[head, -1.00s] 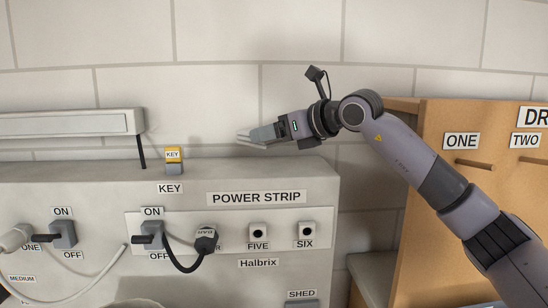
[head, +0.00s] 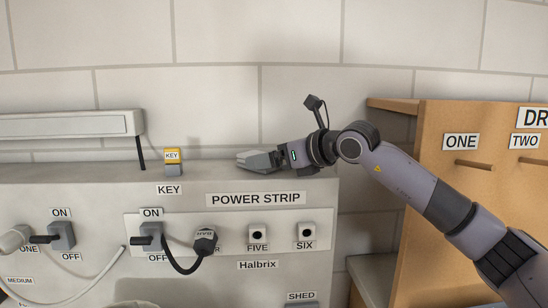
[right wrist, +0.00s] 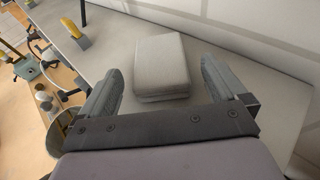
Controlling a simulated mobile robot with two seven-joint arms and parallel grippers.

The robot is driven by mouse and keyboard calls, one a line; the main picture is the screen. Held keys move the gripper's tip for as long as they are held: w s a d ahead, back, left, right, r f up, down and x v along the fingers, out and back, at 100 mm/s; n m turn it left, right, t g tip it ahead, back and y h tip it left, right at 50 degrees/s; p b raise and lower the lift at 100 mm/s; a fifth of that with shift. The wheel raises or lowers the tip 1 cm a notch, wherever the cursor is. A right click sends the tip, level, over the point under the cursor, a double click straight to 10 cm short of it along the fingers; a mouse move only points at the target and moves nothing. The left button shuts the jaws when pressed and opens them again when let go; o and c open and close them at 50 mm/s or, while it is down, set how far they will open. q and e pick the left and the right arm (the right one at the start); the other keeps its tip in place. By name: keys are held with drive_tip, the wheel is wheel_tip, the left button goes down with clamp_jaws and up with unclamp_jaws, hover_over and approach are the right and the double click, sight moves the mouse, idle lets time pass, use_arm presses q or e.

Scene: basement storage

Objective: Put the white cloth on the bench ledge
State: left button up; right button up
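The white cloth (right wrist: 160,62) shows in the right wrist view as a folded, pale grey-white pad lying flat on a grey top surface. My right gripper (right wrist: 158,82) is open, with one finger to each side of the cloth's near part and nothing clamped. The cloth extends beyond the fingertips. In the head view the right gripper (head: 245,160) is low over the top of the grey power panel, near its right end; I cannot make out the cloth there. My left gripper is in neither view. I cannot tell which surface is the bench ledge.
A yellow-topped key block (head: 172,160) stands on the panel top, left of my right gripper. A black plug (head: 205,240) and switches sit on the panel front. A wooden pegboard (head: 480,210) stands at right. The block wall is close behind.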

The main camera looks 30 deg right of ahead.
drive_tip(key=shift+r, duration=0.1)
drive_tip(key=shift+r, duration=0.15)
drive_tip(key=b+v, duration=0.2)
drive_tip(key=v, duration=1)
idle(0.3)
